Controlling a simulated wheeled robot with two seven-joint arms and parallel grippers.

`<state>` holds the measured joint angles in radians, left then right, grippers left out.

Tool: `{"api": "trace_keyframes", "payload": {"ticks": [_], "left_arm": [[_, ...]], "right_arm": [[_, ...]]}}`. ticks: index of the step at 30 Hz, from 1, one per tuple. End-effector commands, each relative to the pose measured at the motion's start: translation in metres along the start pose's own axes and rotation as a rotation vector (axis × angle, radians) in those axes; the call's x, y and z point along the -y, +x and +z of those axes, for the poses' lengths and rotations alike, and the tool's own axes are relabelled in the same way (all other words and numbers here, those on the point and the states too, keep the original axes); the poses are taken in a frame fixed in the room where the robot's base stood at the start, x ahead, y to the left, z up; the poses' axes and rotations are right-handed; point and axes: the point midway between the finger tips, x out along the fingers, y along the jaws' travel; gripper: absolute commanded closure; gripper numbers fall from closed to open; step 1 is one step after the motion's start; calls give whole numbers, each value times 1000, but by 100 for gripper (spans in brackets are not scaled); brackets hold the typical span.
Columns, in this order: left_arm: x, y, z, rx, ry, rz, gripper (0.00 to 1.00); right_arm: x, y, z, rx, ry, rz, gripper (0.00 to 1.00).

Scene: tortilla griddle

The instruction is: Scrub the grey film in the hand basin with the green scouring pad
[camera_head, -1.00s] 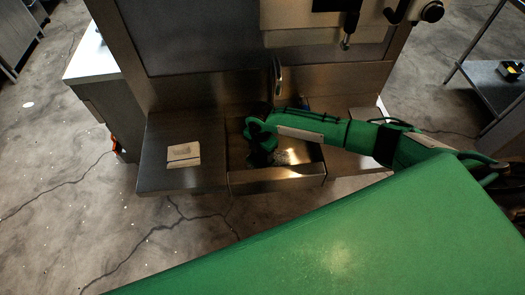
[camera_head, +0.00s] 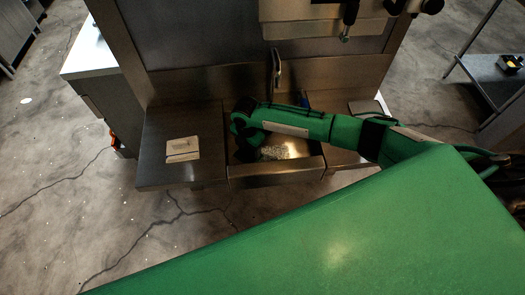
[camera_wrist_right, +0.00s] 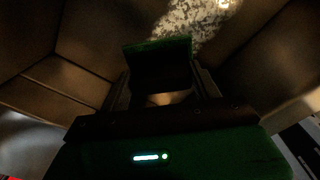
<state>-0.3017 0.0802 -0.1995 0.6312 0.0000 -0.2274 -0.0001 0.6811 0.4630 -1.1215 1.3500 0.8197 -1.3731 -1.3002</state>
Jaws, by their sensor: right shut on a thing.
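The hand basin (camera_head: 262,174) is a metal trough between two side ledges. A patch of pale speckled grey film (camera_head: 272,152) shows on its floor, and it also shows in the right wrist view (camera_wrist_right: 190,28). My right gripper (camera_head: 246,150) reaches down into the left part of the basin, its fingertips mostly hidden by my arm. In the right wrist view, the right gripper (camera_wrist_right: 165,88) is shut on the dark green scouring pad (camera_wrist_right: 158,46), which is beside the film. The view is too dark to tell whether the pad touches the basin floor. My left gripper is not in view.
A tan card or cloth (camera_head: 183,149) lies on the left ledge (camera_head: 160,178). A faucet (camera_head: 276,66) rises behind the basin. A small blue item (camera_head: 306,101) is at the basin's back right. A steel panel (camera_head: 190,40) stands behind.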

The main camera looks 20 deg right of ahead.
Motion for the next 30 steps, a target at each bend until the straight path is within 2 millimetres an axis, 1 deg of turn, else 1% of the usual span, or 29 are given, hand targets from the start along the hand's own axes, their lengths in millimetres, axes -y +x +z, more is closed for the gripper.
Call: {"api": "trace_keyframes", "payload": {"ticks": [1,12,25,30], "left_arm": [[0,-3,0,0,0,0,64],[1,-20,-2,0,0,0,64],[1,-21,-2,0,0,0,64],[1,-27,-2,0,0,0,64]], "right_arm": [[7,3,4,2,3,-11,58],[36,0,32,4,5,-14,58],[38,0,36,3,3,-10,58],[47,-2,45,4,4,-10,58]]}}
